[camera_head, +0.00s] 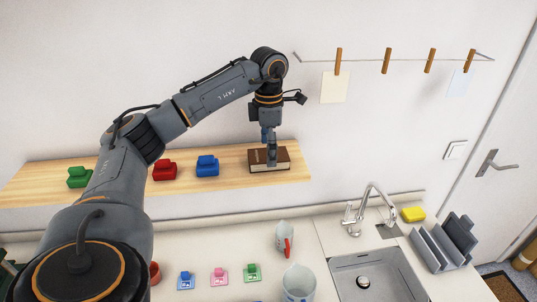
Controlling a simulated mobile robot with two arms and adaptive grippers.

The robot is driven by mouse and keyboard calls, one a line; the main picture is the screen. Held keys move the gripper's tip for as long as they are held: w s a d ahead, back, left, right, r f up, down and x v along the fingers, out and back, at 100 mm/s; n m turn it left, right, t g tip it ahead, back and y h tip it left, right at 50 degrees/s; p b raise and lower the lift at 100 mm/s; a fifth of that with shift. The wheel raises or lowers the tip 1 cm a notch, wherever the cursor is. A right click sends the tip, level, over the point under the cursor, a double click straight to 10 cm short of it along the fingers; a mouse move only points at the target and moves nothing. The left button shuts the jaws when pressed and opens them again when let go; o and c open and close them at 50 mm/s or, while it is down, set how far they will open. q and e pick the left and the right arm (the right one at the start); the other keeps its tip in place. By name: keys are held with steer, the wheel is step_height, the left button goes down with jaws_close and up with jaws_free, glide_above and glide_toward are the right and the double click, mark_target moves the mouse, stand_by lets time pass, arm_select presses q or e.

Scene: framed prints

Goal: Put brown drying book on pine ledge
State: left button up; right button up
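The brown book (285,156) lies flat on the pine ledge (120,174), near the ledge's right end. Its cover is dark brown and pale page edges show along the front. My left gripper (271,162) points down over the middle of the book, with its fingers in front of the cover. The fingers overlap in this view, so I cannot tell whether they grip the book or are apart. My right gripper is not in view.
Green (79,177), red (164,170) and blue (207,166) blocky objects stand on the ledge left of the book. Clothespins hang on a line above.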

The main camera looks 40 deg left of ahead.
arm_select(q)
step_height(320, 180, up, 6)
steer(key=shift+r, duration=0.1)
stand_by(0.5)
